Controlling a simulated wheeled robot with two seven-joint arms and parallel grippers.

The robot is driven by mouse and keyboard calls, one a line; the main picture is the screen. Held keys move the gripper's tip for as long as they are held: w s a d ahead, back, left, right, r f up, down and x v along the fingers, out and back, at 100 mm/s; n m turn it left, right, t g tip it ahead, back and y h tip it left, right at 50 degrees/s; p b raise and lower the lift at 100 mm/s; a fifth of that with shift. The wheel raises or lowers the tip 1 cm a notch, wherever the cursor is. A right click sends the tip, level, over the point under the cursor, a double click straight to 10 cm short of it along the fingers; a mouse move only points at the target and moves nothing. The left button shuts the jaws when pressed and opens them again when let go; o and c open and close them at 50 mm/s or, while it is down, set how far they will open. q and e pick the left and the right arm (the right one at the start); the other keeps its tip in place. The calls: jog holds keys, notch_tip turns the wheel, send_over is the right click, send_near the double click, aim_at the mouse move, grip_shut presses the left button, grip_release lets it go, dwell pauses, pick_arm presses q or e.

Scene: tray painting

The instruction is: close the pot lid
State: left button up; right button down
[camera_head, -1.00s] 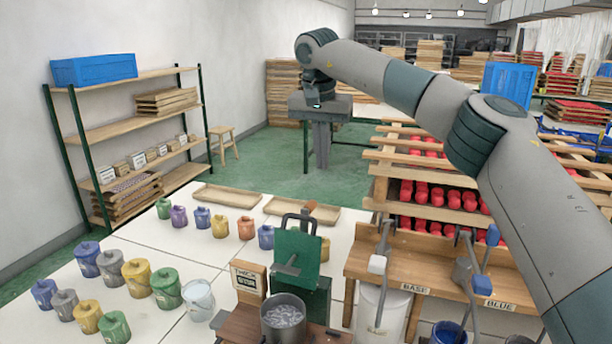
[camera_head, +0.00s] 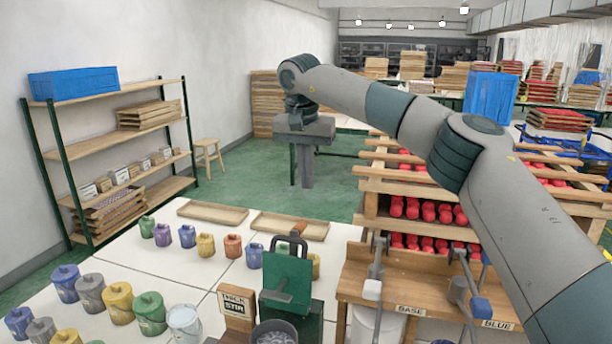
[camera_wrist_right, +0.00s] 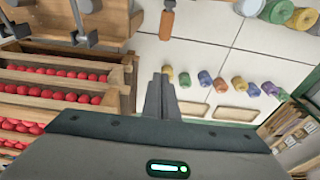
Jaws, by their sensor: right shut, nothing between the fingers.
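The grey metal pot (camera_head: 273,330) is at the bottom edge of the head view, cut off by it, with its top open and grey contents showing. A green upright plate (camera_head: 287,272) with a dark loop handle and a grey lever stands right behind the pot; it looks like the raised lid. My right gripper (camera_head: 303,180) hangs pointing down beyond the table, high and far from the pot and plate. In the wrist view its fingers (camera_wrist_right: 160,92) are together and empty. The pot cannot be made out there. My left gripper is not in view.
The white table (camera_head: 150,262) carries several coloured paint pots and two wooden trays (camera_head: 290,226). A sign reading "THICK STIR" (camera_head: 237,306) stands left of the plate. A wooden rack of red items (camera_head: 440,212) and a bench with taps (camera_head: 408,295) lie to the right.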

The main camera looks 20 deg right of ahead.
notch_tip(320, 180, down, 7)
jog(key=s+a+p, duration=0.1)
jog(key=s+p, duration=0.1)
jog(key=p, duration=0.3)
jog(key=shift+f, duration=0.15)
jog(key=shift+a, duration=0.15)
dwell(0.4)
